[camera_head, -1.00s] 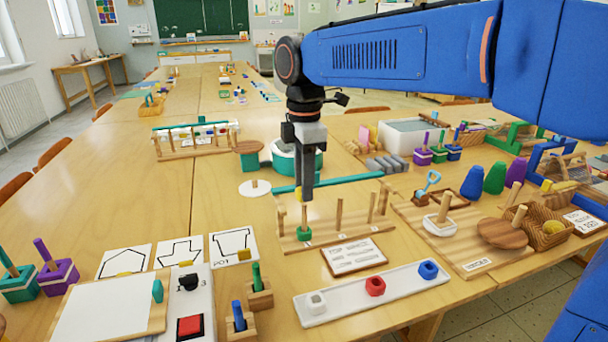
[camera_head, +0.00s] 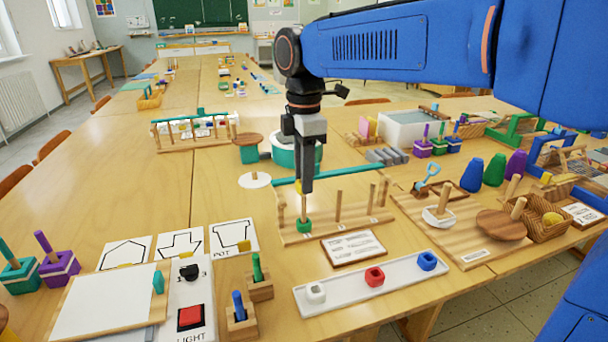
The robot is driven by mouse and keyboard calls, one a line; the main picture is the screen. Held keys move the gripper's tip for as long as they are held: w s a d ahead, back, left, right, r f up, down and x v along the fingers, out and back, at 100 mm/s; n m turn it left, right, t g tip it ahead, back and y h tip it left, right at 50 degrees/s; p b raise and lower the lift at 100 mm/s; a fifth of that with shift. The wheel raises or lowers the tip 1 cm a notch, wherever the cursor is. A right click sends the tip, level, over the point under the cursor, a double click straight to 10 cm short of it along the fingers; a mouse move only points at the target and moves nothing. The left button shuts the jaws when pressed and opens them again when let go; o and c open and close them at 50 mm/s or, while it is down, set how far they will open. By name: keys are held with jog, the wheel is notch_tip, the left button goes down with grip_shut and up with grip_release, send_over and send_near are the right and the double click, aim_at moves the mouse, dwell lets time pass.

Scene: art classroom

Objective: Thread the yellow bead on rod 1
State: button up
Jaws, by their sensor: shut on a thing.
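The rod stand (camera_head: 325,229) is a wooden base with three upright rods and small number tags. Its left rod (camera_head: 304,208), which I take as rod 1, carries a green bead (camera_head: 304,226) at its foot. My gripper (camera_head: 306,186) points straight down over this left rod. It is shut on the yellow bead (camera_head: 299,187), of which only a small part shows beside the fingers. The bead is at about the height of the rod's top. The fingers hide whether the rod has entered its hole.
In front lie a text card (camera_head: 353,248) and a white tray (camera_head: 340,288) with white, red and blue beads. A teal bar (camera_head: 345,173) runs behind the stand. A wooden board (camera_head: 455,238) with pegs is at right. Bare table lies left of the stand.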

jog(key=shift+f, duration=1.55)
dwell(1.7)
dwell(0.3)
jog(key=o, duration=1.1)
jog(key=shift+r, duration=0.15)
notch_tip(320, 180, up, 17)
jog(key=shift+s, duration=0.1)
